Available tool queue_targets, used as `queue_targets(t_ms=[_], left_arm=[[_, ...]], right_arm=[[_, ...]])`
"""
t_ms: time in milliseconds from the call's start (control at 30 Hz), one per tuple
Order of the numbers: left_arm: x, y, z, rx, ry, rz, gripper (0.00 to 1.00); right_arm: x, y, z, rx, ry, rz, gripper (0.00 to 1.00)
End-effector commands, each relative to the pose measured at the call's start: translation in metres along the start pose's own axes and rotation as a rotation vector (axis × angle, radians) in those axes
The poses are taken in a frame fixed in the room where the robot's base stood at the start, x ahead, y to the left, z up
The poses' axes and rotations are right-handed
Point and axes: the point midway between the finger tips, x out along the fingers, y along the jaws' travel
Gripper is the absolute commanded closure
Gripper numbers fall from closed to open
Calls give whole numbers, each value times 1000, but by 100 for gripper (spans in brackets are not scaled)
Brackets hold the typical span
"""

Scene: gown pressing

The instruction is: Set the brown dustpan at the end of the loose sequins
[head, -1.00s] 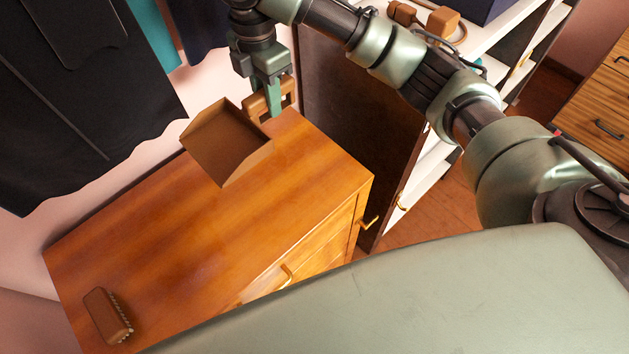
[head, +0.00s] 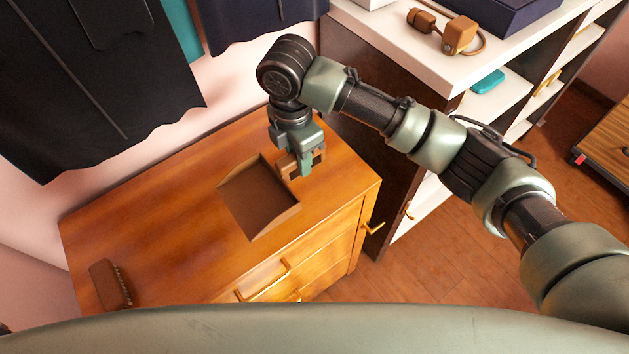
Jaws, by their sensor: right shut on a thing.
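The brown dustpan (head: 258,199) is at the right part of the wooden dresser top (head: 170,225), with its open pan turned toward the lower left. My right gripper (head: 302,166) is shut on its handle at the pan's upper right side. The pan looks low, close to the dresser top; I cannot tell whether it touches. No loose sequins can be made out on the dresser. My left gripper is not in view.
A brown brush (head: 110,285) lies at the dresser's left end. Dark garments (head: 95,80) hang behind the dresser. A white shelf unit (head: 440,70) stands to the right, with a brown corded item (head: 458,33) on top. The dresser's middle is clear.

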Motion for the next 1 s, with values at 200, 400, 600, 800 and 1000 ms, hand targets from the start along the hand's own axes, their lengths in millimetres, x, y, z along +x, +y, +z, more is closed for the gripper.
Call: queue_targets(t_ms=[200,400,600,800,1000], left_arm=[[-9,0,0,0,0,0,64],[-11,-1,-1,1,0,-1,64],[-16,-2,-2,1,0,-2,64],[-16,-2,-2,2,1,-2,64],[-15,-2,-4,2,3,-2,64]], right_arm=[[44,-1,0,0,1,-3,100],[62,-1,0,0,1,-2,100],[91,-1,0,2,1,-3,100],[99,0,0,0,1,0,100],[100,0,0,0,1,0,100]])
